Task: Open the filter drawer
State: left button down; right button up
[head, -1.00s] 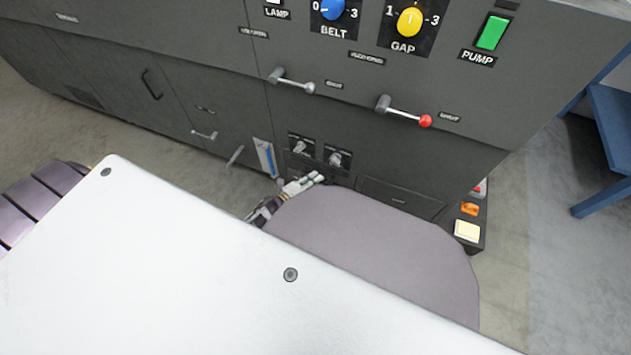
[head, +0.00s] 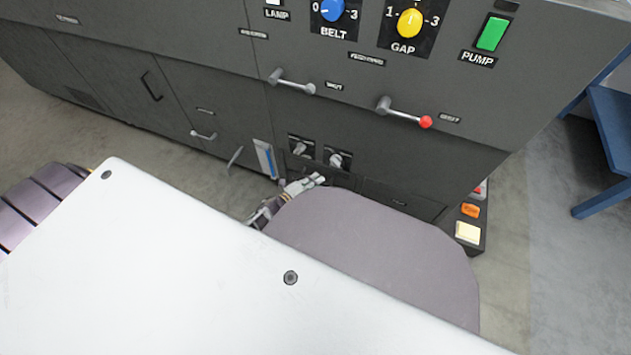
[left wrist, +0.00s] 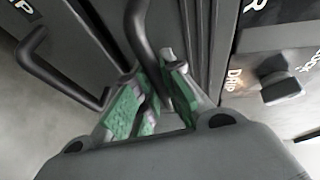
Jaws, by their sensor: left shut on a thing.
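My left gripper (head: 320,179) is low at the front of the dark grey machine, below two small knobs. In the left wrist view its green-padded fingers (left wrist: 150,100) are shut on a dark curved bar handle (left wrist: 140,35). The panel behind the handle is dark, and its label is not readable, so I cannot tell from it whether this is the filter drawer. No clear gap shows around that panel. In the head view my own body hides much of the area below the gripper. My right gripper is not in view.
The machine front carries a grey lever (head: 292,82), a red-tipped lever (head: 405,113) and a green pump switch (head: 492,33). A blue stand (head: 606,140) is at the right.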

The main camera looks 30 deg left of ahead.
pick_arm(q)
jog(key=shift+s, duration=0.1)
jog(key=s+d+p, duration=0.1)
jog(key=s+p, duration=0.5)
jog(key=s, duration=1.7)
jog(key=shift+s, duration=0.35)
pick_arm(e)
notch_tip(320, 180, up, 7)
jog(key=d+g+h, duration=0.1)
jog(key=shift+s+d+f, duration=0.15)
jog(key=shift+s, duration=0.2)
pick_arm(q)
jog(key=c, duration=1.8)
grip_release()
jog(key=shift+d, duration=0.1)
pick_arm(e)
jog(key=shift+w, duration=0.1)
pick_arm(q)
jog(key=v, duration=1.2)
